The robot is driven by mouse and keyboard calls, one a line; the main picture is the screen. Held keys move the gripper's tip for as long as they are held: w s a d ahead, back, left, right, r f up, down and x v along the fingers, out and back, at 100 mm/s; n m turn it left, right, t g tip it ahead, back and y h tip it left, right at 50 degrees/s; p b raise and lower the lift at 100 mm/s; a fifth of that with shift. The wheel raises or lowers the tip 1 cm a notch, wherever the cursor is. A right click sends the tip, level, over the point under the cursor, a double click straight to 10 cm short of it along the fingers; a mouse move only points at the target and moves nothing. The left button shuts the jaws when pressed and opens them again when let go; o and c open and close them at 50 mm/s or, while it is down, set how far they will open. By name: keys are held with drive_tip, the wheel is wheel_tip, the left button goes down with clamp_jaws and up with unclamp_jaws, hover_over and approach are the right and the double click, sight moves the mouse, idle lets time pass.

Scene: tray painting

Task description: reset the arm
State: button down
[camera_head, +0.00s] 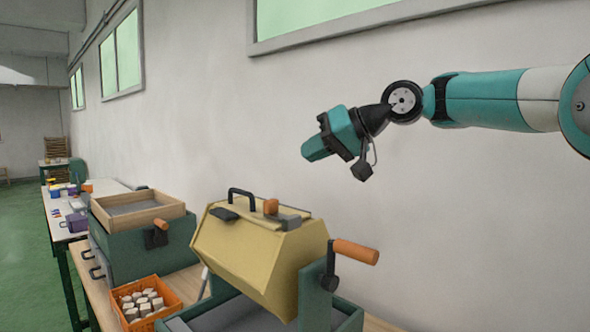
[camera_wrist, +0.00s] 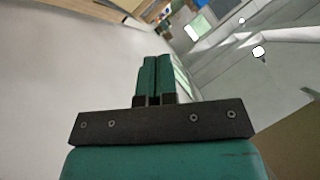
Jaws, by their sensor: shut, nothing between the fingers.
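My arm (camera_head: 480,98) reaches in from the right in the head view, held up in front of the wall. My gripper (camera_head: 306,152) is at its end, pointing left and slightly down, above the yellow drum and touching nothing. In the wrist view my gripper (camera_wrist: 153,60) shows its two teal fingers side by side, closed together with nothing between them.
Below my gripper stands a yellow drum (camera_head: 250,255) with a black handle and an orange-handled crank (camera_head: 355,251). To its left are a green box with a wooden-framed tray (camera_head: 135,225) on top and an orange crate (camera_head: 172,301) of pale pieces. Air around the arm is clear.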

drive_tip(key=s+d+f+g+h, duration=0.1)
drive_tip(key=s+d+f+h, duration=0.1)
drive_tip(key=s+f, duration=0.5)
drive_tip(key=s+d+f+n+g+h, duration=0.1)
drive_tip(key=s+d+f, duration=0.3)
drive_tip(key=s, duration=1.2)
drive_tip(key=s+d+f+g+h, duration=0.3)
drive_tip(key=s+f, duration=0.6)
drive_tip(key=s, duration=0.3)
drive_tip(key=shift+s+d+f+h+p, duration=0.15)
drive_tip(key=shift+d+f+h+p, duration=0.15)
drive_tip(key=shift+f+h, duration=0.15)
